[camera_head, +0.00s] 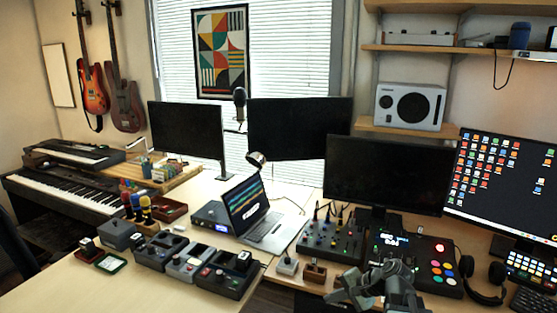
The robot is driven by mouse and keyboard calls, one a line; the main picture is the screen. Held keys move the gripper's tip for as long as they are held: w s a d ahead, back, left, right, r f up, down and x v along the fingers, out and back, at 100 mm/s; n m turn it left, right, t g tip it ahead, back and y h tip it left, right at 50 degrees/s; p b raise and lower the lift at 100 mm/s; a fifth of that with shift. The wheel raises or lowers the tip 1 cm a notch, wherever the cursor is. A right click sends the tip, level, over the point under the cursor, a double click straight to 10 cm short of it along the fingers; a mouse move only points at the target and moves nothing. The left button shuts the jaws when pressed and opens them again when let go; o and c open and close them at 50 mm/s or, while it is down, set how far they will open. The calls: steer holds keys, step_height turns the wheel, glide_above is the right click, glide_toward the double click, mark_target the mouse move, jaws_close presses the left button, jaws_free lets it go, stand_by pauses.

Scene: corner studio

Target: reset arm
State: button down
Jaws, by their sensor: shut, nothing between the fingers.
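My arm shows at the bottom of the head view, folded low in front of the right-hand desk. My gripper (342,293) is at its left end, shut and empty. It is small and dark here, so its fingertips are hard to make out. It appears in front of the desk's front edge, below a small brown wooden box (315,273). I cannot tell whether it touches anything.
A mixer (330,238) and a pad controller (432,262) stand behind my arm. Headphones (483,280) lie to the right. An open laptop (262,215) and several effect pedals (212,268) stand to the left. The left desk's front is bare.

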steer(key=s+a+f+n+g+h, duration=0.3)
steer(key=s+a+f+n+g, duration=0.15)
steer(key=s+a+n, duration=0.2)
steer(key=s+d+f+n+h, duration=0.1)
steer(key=s+d+n+h, duration=0.25)
steer(key=d, duration=0.25)
step_height(320, 180, up, 12)
steer(key=p, duration=1.2)
steer(key=shift+w+f+m+h+p, duration=0.2)
steer(key=shift+w+m+h+p, duration=0.15)
steer(key=shift+w, duration=0.1)
steer(key=shift+g, duration=0.25)
